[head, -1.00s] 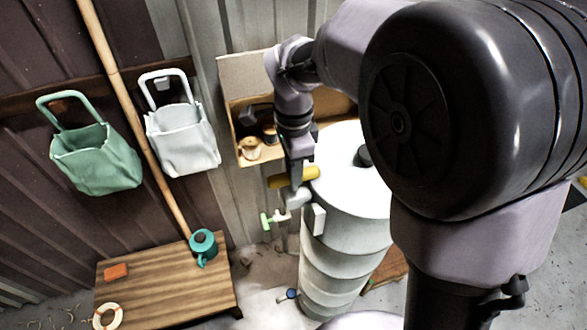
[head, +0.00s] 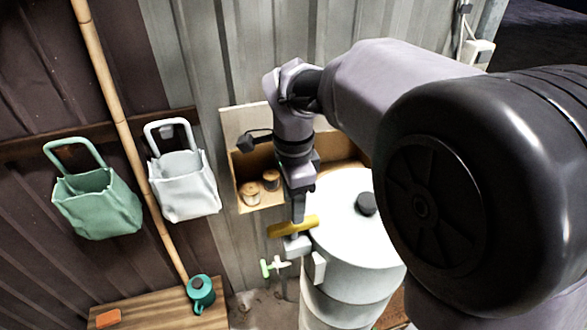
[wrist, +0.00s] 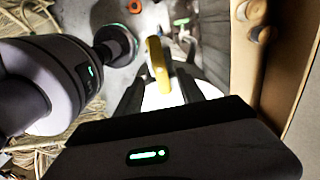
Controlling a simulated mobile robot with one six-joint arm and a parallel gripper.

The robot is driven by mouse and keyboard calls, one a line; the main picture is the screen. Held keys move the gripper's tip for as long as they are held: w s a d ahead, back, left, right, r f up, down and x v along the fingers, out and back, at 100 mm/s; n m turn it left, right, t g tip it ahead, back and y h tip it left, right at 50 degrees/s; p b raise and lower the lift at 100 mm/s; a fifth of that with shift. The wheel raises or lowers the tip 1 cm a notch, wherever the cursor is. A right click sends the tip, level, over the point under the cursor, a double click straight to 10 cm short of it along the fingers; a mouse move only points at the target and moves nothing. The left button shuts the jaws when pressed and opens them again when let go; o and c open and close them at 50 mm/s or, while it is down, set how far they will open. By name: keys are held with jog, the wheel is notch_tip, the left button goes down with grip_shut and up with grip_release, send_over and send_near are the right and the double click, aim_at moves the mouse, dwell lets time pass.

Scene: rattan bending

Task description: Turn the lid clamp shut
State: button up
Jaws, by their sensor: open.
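The lid clamp's yellow handle (head: 285,229) sits at the left rim of the white drum's lid (head: 345,235), above a pale grey block. The handle lies crosswise, slightly tilted. My gripper (head: 298,220) points down over it from above. In the wrist view, the yellow handle (wrist: 157,64) shows between and beyond the two dark fingers of my gripper (wrist: 162,92), which are apart. I cannot tell whether the fingers touch the handle. The fingertips are partly hidden in the head view.
A box (head: 262,208) with spools is behind the drum. A green-handled tap (head: 270,267) sticks out at the drum's left. Green (head: 95,205) and white (head: 183,190) bags hang on the wall. A teal can (head: 200,293) stands on a wooden table (head: 160,310).

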notch_tip(320, 180, up, 12)
jog(key=p, duration=0.2)
jog(key=shift+f, duration=0.1)
jog(key=s+d+f+n+t+y+b, duration=0.1)
jog(key=s+d+f+n+t+b, duration=0.2)
jog(key=s+f+b, duration=0.6)
jog(key=s+d+f+n+t+y+b, duration=0.1)
jog(key=s+d+f+n+b, duration=0.4)
jog(key=f+b, duration=0.7)
jog(key=s+f+n+t, duration=0.1)
jog(key=s+f+n, duration=0.1)
jog(key=s+f, duration=0.2)
jog(key=shift+d+f+n+t+b, duration=0.3)
jog(key=shift+d+f+t+b, duration=0.05)
jog(key=shift+d+t+b, duration=0.05)
